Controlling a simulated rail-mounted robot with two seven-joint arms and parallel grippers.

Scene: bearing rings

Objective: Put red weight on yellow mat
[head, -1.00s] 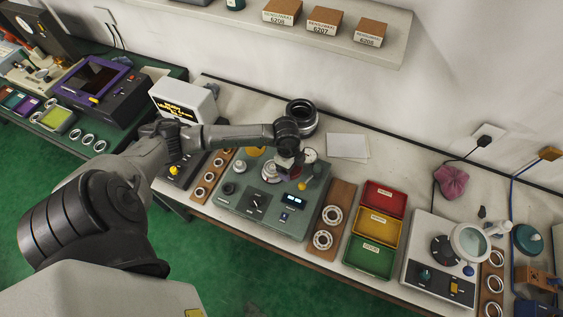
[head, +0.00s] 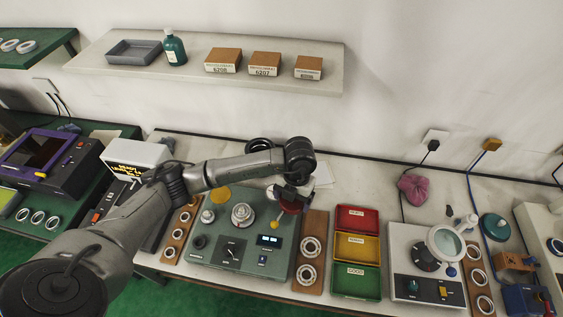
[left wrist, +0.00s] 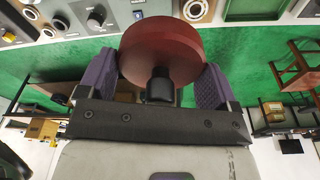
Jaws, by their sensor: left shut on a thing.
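My left gripper (head: 290,195) is shut on the red weight (head: 291,208) and holds it above the right part of the green machine (head: 205,262). In the left wrist view the red weight (left wrist: 165,48) is a thick disc with a dark stub, between the purple pads of the left gripper (left wrist: 163,80). The yellow mat (head: 220,195) is a round patch at the back left of the machine, to the left of the held weight. The mat looks bare. My right gripper is not in view.
A metal stepped piece (head: 242,214) and a small knobbed weight (head: 207,216) stand on the machine. A yellow ball (head: 274,224) is near the held weight. A wooden ring board (head: 310,235) and red, yellow and green bins (head: 357,248) stand to the right.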

